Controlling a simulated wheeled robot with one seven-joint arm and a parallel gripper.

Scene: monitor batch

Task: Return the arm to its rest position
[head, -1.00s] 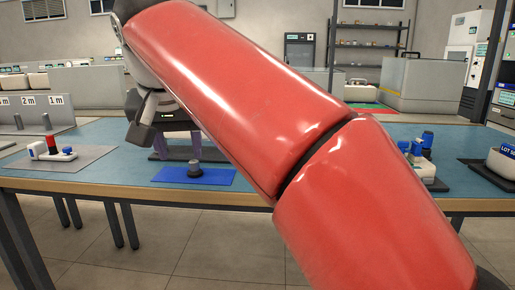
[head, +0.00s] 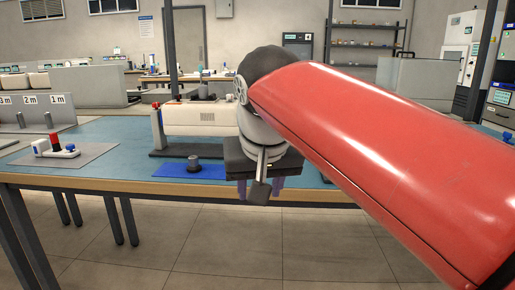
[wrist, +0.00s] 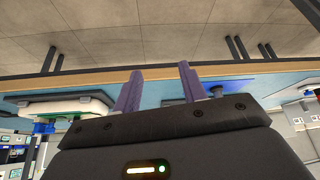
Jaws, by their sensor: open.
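My red arm crosses the right half of the head view. My gripper (head: 262,183) hangs from it in front of the table's near edge, right of a blue mat (head: 178,172). In the wrist view my gripper (wrist: 160,88) shows two purple fingers standing apart, with nothing between them but the table edge and floor behind. The gripper is open and empty. A small grey cylinder (head: 194,162) stands on the blue mat, apart from the gripper.
The blue-topped table (head: 110,176) has a wooden front edge. A white device (head: 195,119) stands behind the mat, partly hidden by my wrist. At left, a grey plate (head: 90,160) bears a small device with a red knob (head: 55,142). Floor in front is clear.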

